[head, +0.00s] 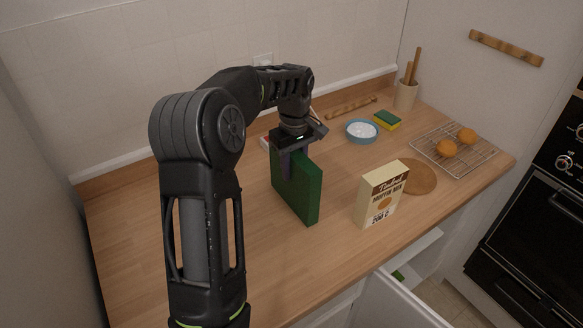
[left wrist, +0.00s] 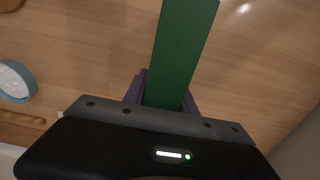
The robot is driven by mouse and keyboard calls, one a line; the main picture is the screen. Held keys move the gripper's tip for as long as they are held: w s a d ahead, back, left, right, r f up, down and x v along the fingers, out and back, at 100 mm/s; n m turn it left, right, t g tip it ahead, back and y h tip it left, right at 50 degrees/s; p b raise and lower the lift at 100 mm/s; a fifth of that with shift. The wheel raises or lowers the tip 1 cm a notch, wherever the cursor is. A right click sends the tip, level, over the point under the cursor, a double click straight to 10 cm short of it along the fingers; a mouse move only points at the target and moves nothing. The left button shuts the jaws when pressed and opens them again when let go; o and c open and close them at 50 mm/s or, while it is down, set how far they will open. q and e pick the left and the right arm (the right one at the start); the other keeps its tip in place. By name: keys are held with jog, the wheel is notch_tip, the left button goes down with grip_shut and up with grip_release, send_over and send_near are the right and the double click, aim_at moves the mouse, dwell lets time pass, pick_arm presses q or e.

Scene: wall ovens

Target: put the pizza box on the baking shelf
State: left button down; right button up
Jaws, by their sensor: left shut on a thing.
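The green box (head: 297,187), which I take to be the pizza box, is flat and stands on its narrow edge at the middle of the counter. My left gripper (head: 287,160) is shut on its top edge at the far end, reaching down from above. In the left wrist view the green box (left wrist: 181,50) runs up between the dark fingers (left wrist: 164,95). Its bottom looks on or very near the counter; I cannot tell which. My right gripper is out of view. I cannot make out which shelf is the baking shelf.
A muffin mix box (head: 380,195) stands to the right, before a round board (head: 418,177). Behind are a blue bowl (head: 362,131), a sponge (head: 387,120) and a wire rack (head: 470,160) with oranges. Dark ovens (head: 530,235) are at right.

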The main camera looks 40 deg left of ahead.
aim_at(295, 152)
pick_arm(q)
jog(key=shift+w+d, duration=0.15)
jog(key=shift+w, duration=0.05)
jog(key=shift+f, duration=0.15)
jog(key=c, duration=1)
grip_release()
jog(key=shift+s, duration=0.1)
jog(key=shift+r+b, duration=0.5)
jog(key=shift+r, duration=3.45)
jog(key=shift+o, duration=0.4)
